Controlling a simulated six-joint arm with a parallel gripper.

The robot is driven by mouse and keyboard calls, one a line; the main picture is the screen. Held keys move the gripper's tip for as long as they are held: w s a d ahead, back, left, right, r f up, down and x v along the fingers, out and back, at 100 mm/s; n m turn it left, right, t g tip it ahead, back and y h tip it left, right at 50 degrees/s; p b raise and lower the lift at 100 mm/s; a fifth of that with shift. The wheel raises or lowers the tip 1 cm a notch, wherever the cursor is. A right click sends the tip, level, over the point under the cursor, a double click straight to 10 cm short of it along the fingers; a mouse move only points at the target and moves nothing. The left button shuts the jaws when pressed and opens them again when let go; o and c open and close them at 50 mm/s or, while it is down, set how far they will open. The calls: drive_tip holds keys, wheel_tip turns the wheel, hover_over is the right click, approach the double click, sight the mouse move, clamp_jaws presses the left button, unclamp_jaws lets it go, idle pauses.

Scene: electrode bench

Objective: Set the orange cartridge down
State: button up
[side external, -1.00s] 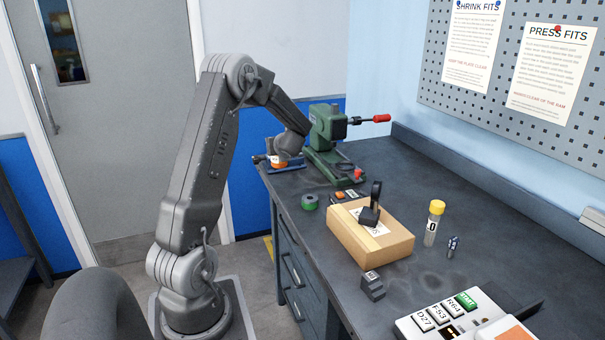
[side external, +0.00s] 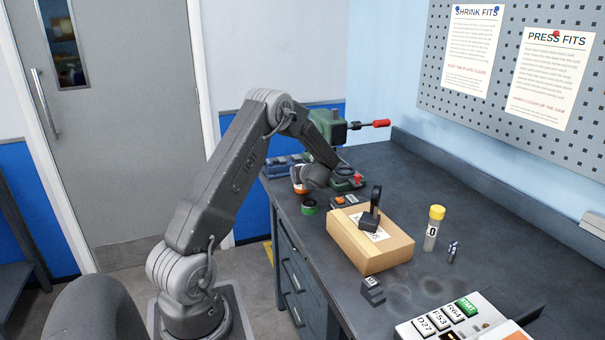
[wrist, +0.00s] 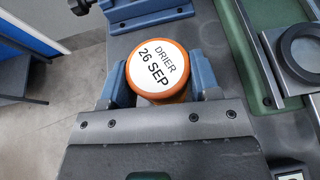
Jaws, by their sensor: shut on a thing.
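The orange cartridge (wrist: 166,98) has a white round top reading "DRIER 26 SEP". In the wrist view it stands between the two blue fingers of my gripper (wrist: 160,84), which is shut on it. In the side view the cartridge (side external: 299,184) shows as a small orange patch below my gripper (side external: 304,180), at the far left end of the bench. My wrist partly hides it there. I cannot tell whether its bottom touches the bench.
A blue fixture (wrist: 150,12) lies just behind the cartridge. The green press (side external: 328,128) stands close on the right. A green-sided roll (side external: 309,207) is near in front. A cardboard box (side external: 368,243) and a yellow-capped vial (side external: 434,228) stand farther right.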

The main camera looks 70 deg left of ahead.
drive_tip(key=shift+f, duration=0.1)
drive_tip(key=o, duration=1)
drive_tip(key=shift+o, duration=0.2)
drive_tip(key=shift+d+r, duration=0.2)
drive_tip(key=shift+d, duration=0.05)
drive_tip(key=v, duration=1.1)
drive_tip(key=shift+r, duration=0.1)
drive_tip(key=s+d+r+n+t+h, duration=0.1)
drive_tip(key=s+d+r+n+h, duration=0.3)
drive_tip(key=d, duration=0.8)
drive_tip(key=s+d+r+n+t+h, duration=0.2)
drive_tip(key=s+d+r+n+h, duration=0.2)
drive_tip(key=d, duration=0.9)
drive_tip(key=s+d+r+n+t+h, duration=0.1)
drive_tip(key=s+d+r+n+h, duration=0.3)
drive_tip(key=s+d+n, duration=0.4)
drive_tip(key=d+n+h, duration=0.1)
drive_tip(key=d+n, duration=0.2)
drive_tip(key=d, duration=0.1)
drive_tip(key=shift+s+d+h, duration=0.25)
drive_tip(key=shift+s+h, duration=0.05)
